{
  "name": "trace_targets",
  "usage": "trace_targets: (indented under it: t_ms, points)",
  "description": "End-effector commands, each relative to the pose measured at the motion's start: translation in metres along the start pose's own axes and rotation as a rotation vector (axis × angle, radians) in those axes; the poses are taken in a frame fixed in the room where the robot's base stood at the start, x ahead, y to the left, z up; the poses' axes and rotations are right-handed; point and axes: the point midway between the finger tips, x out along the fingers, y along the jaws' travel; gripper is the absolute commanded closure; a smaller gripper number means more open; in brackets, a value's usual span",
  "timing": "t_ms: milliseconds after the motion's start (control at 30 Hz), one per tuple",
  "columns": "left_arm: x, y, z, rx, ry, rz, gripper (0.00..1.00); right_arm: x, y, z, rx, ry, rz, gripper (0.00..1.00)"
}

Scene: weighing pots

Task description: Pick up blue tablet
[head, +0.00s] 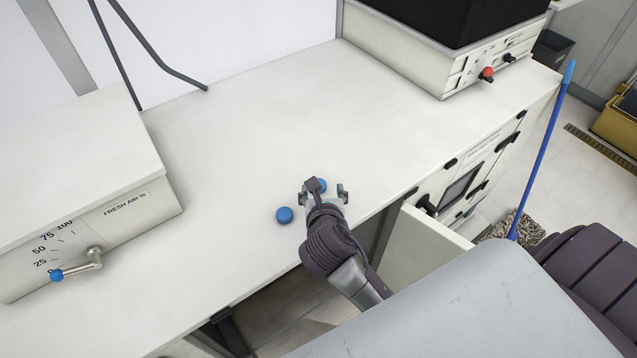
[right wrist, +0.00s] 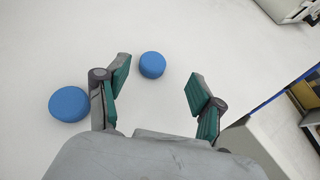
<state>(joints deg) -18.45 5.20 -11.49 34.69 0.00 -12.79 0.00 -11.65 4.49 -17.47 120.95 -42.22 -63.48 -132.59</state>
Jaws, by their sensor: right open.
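Two round blue tablets lie on the white counter. One blue tablet (head: 284,215) is in the open, left of my right gripper; it also shows in the right wrist view (right wrist: 69,104), outside the left finger. The other blue tablet (head: 321,185) is partly hidden behind my right gripper in the head view; the right wrist view shows it whole (right wrist: 152,65), beyond the fingertips and between their lines. My right gripper (head: 324,192) is open and empty above the counter, its green-padded fingers apart (right wrist: 160,78). My left gripper is not in view.
A white box with a dial and crank (head: 95,225) stands on the counter's left. A device with a black top (head: 440,60) stands at the back right. The counter middle (head: 240,130) is clear.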

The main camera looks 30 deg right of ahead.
Motion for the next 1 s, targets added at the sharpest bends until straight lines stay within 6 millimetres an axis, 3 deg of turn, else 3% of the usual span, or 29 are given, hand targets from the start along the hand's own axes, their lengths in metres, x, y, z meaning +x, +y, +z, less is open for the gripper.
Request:
trace_targets:
  t_ms: [100,233,433,700,767,1000]
  points:
    - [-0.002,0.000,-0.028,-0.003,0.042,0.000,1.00,0.007,0.001,0.000,0.000,0.000,0.000,0.33]
    - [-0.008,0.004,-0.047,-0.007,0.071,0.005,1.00,0.024,0.005,-0.003,0.000,0.002,-0.002,0.33]
    - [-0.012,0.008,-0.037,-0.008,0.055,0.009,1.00,0.049,0.007,-0.005,0.000,0.000,-0.001,0.33]
    - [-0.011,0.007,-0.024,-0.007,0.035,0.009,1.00,0.054,0.007,-0.006,0.000,0.001,0.000,0.33]
    - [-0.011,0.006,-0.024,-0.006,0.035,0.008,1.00,0.054,0.007,-0.006,0.000,0.001,0.000,0.40]
    - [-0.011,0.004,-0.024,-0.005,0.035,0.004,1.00,0.054,0.007,-0.006,0.000,0.001,0.000,0.80]
